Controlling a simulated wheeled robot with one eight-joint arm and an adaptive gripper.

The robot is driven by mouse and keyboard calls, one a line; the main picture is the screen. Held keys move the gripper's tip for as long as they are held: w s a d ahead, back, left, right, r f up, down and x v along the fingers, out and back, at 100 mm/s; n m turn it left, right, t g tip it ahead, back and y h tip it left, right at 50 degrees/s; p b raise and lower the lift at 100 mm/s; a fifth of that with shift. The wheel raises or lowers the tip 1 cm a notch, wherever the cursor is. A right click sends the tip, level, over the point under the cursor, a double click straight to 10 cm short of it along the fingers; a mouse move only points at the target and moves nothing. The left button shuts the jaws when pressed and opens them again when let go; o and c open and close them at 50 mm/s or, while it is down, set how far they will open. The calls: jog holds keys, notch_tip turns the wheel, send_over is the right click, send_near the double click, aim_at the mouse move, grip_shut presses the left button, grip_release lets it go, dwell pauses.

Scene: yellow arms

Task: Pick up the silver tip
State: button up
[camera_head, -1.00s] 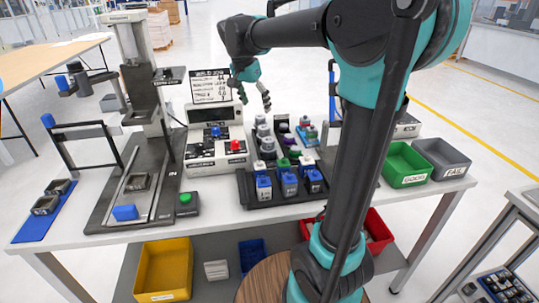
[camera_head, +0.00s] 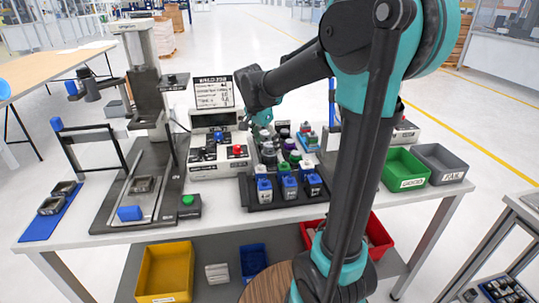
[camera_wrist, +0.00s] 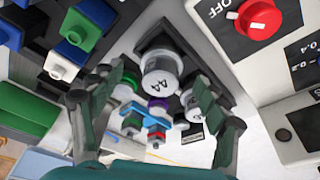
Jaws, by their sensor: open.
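A silver, round tip marked A4 (camera_wrist: 163,72) stands in a dark holder, close in front of my gripper in the wrist view. My gripper (camera_wrist: 152,90) is open, with one finger to each side of the tip and nothing held. Another grey round piece (camera_wrist: 194,106) is partly behind the right finger. In the head view my gripper (camera_head: 257,122) is low over the back left of the dark rack (camera_head: 285,203). The A4 tip cannot be singled out there. Whether the fingers touch it cannot be told.
Blue-topped pieces (camera_head: 290,184) stand at the rack's front. Green (camera_head: 405,168) and grey (camera_head: 440,163) bins are on the right.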

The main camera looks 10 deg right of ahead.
aim_at(269, 152)
jog(key=shift+x, duration=2.7)
jog(key=shift+w, duration=0.2)
jog(key=c, duration=1.6)
jog(key=shift+c, duration=0.2)
jog(key=shift+r, duration=0.2)
